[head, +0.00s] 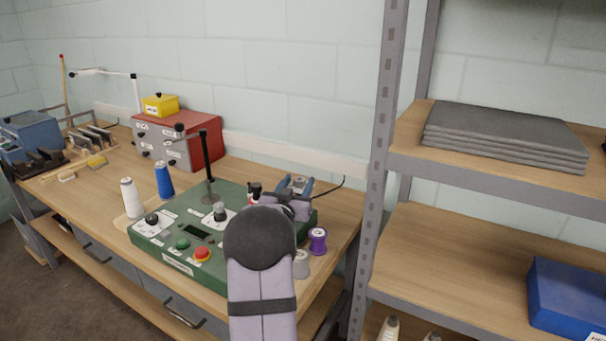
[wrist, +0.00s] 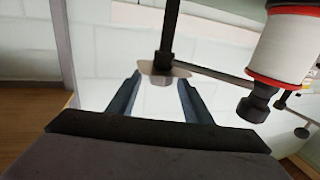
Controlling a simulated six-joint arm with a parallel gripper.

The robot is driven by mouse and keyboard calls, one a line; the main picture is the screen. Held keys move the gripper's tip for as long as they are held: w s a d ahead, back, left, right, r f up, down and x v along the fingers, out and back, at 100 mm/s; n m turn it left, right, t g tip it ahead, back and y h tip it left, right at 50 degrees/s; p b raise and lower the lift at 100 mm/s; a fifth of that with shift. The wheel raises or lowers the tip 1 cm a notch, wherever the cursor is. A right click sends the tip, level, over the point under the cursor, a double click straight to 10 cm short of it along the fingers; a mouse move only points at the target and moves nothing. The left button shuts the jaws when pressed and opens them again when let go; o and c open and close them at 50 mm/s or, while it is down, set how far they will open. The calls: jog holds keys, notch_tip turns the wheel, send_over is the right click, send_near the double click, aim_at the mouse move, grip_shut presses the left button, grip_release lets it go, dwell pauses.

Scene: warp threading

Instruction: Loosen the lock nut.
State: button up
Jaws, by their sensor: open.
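My gripper (head: 297,184) is at the back right of the green machine (head: 165,256), past my grey wrist. In the wrist view my gripper (wrist: 158,82) has its two blue fingers apart, with nothing held between them. A white cylinder with red rims (wrist: 289,48) stands to the right of the fingers, apart from them. A black knob (wrist: 256,104) is at its end. In the head view a small black knob (head: 255,187) shows just left of my gripper, over something red and white. I cannot tell for sure which part is the lock nut.
A dark post (head: 207,160) with a side arm rises from the machine. In the wrist view a dark rod (wrist: 169,35) and a pale plate show beyond the fingertips. A purple spool (head: 318,241) and a grey spool (head: 301,264) stand right of the machine. A shelf upright (head: 378,170) is farther right.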

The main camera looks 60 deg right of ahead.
jog(key=shift+p+x, duration=0.85)
jog(key=shift+x, duration=2.1)
jog(key=shift+c, duration=0.7)
jog(key=c, duration=0.9)
